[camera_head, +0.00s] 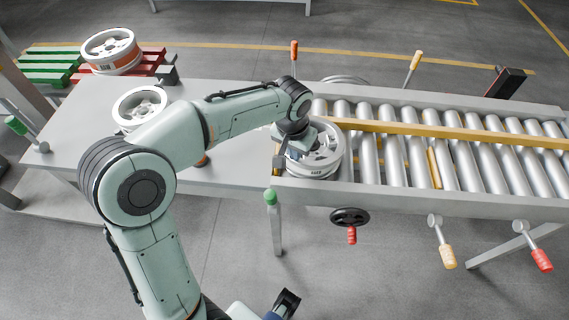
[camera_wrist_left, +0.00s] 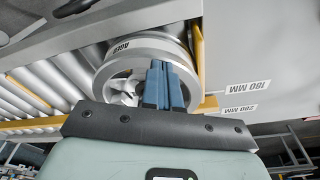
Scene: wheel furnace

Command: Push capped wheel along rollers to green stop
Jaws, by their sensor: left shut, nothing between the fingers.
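A silver wheel (camera_head: 318,160) lies flat at the left end of the rollers (camera_head: 395,160). It also shows in the left wrist view (camera_wrist_left: 125,65), with a label on its rim; I cannot tell whether it is capped. My left gripper (camera_head: 297,152) is shut and empty, pointing down at the wheel's left part. Its blue fingers (camera_wrist_left: 158,66) overlap the wheel in the wrist view; contact is unclear. A green-knobbed post (camera_head: 271,197) stands at the front edge beside the rollers' left end; I cannot make out a green stop on the rollers.
A yellow rail (camera_head: 440,131) runs along the rollers. A second wheel (camera_head: 140,107) is on the grey table (camera_head: 225,175), partly behind my left arm. A third wheel (camera_head: 110,50) sits on a red pallet. Red and yellow handles (camera_head: 447,257) stick out along the conveyor's sides.

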